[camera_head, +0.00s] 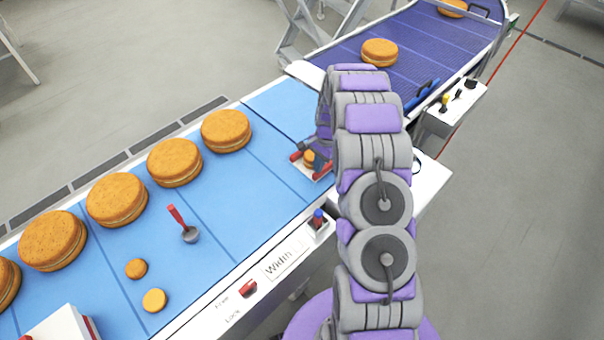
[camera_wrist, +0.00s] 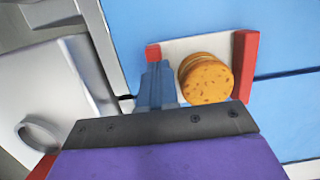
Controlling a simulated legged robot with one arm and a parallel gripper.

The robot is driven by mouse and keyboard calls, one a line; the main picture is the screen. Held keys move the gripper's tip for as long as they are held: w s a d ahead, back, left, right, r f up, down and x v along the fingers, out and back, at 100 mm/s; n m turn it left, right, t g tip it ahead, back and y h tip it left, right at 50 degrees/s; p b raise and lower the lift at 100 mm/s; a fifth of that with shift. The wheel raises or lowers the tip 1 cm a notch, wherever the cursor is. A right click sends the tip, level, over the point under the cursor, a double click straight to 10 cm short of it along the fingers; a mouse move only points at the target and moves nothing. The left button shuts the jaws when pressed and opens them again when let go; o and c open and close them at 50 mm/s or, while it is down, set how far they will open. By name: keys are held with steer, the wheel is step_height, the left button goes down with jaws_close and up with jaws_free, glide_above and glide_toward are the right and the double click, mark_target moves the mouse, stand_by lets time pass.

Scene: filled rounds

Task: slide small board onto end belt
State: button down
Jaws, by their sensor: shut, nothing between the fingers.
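The small board (camera_wrist: 188,46) is white with a red piece at each end and carries one small filled round (camera_wrist: 206,78). In the head view the board (camera_head: 321,176) lies on the light blue belt near its right edge, partly hidden behind my arm. My gripper (camera_wrist: 157,78) is shut and empty, its fingers together beside the round, close to the board's left red end. I cannot tell whether they touch the board. The dark blue belt (camera_head: 430,50), likely the end belt, lies beyond the light blue one, with a large round (camera_head: 380,52) on it.
A row of several large rounds (camera_head: 174,162) lines the far side of the light blue belt (camera_head: 240,195). A red-handled tool (camera_head: 181,223) and two small rounds (camera_head: 136,268) lie nearer. A control box (camera_head: 455,106) and blue handle (camera_head: 421,95) stand beside the dark belt.

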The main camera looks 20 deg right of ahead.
steer(key=shift+w+d+f, duration=0.2)
steer(key=shift+d+f, duration=0.05)
steer(key=shift+d, duration=0.2)
steer(key=shift+w+d+f, duration=0.2)
steer(key=shift+d, duration=0.25)
steer(key=shift+w+d+p, duration=0.2)
steer(key=shift+w+p, duration=0.1)
steer(key=w+d, duration=0.1)
steer(key=d, duration=0.2)
steer(key=w+d, duration=0.1)
steer(key=d, duration=0.1)
steer(key=w+d, duration=0.1)
steer(key=d, duration=0.2)
steer(key=shift+d+f+p, duration=0.2)
steer(key=shift+d+p, duration=0.15)
steer(key=shift+p, duration=0.05)
steer(key=shift+w+d+r, duration=0.15)
steer(key=shift+w+d, duration=0.55)
steer(key=shift+w, duration=0.05)
steer(key=shift+w+d, duration=0.2)
steer(key=shift+d, duration=0.6)
steer(key=shift+w+d, duration=0.2)
steer(key=shift+d, duration=0.6)
steer(key=shift+r, duration=0.1)
